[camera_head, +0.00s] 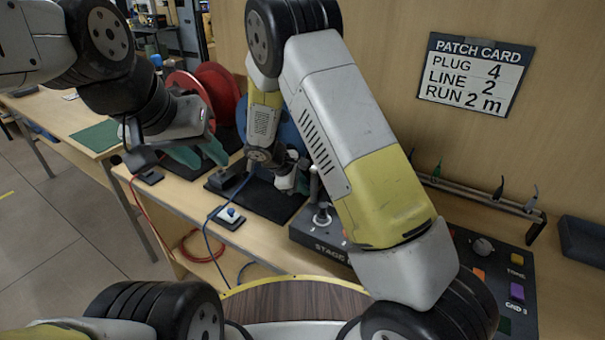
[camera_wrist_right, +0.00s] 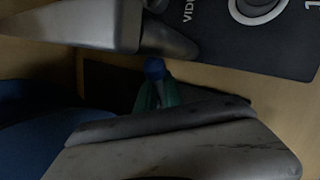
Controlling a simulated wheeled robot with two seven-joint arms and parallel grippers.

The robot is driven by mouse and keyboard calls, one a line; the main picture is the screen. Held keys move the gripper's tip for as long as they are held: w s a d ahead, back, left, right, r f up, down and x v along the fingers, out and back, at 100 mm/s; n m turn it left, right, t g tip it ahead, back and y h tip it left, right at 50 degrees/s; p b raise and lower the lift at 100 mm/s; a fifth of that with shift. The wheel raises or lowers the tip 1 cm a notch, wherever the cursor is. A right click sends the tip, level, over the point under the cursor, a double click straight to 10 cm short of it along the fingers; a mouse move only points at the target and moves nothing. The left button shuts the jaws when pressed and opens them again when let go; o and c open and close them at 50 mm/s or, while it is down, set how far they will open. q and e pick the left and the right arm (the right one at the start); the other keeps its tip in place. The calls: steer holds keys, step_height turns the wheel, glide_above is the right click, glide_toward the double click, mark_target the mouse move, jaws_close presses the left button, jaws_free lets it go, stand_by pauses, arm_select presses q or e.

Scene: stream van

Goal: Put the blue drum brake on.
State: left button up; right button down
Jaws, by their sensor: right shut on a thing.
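The blue drum (camera_head: 283,125) stands on the bench, mostly hidden behind my right arm; a blue curved surface, likely the drum, fills the left of the right wrist view (camera_wrist_right: 35,135). My right gripper (camera_head: 292,180) is low beside the drum. In the right wrist view its green fingers (camera_wrist_right: 157,98) are closed around a small blue-topped piece (camera_wrist_right: 154,68), apparently the brake's handle. The brake's position cannot be told. My left gripper (camera_head: 198,153) has its green fingers apart and empty, in front of the red drum (camera_head: 217,90).
A control box (camera_head: 322,225) with a lever stands right of the drums. A panel with coloured buttons (camera_head: 515,265) is at right.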

steer(key=r+g+h, duration=0.1)
steer(key=h, duration=0.1)
steer(key=w+a+n+g+h, duration=0.1)
steer(key=shift+w+a+r+h, duration=0.1)
steer(key=shift+w+r+h, duration=0.1)
steer(key=shift+r+h, duration=0.2)
steer(key=shift+w+a+r+h, duration=0.15)
steer(key=shift+a+r+h, duration=0.1)
steer(key=shift+h, duration=0.25)
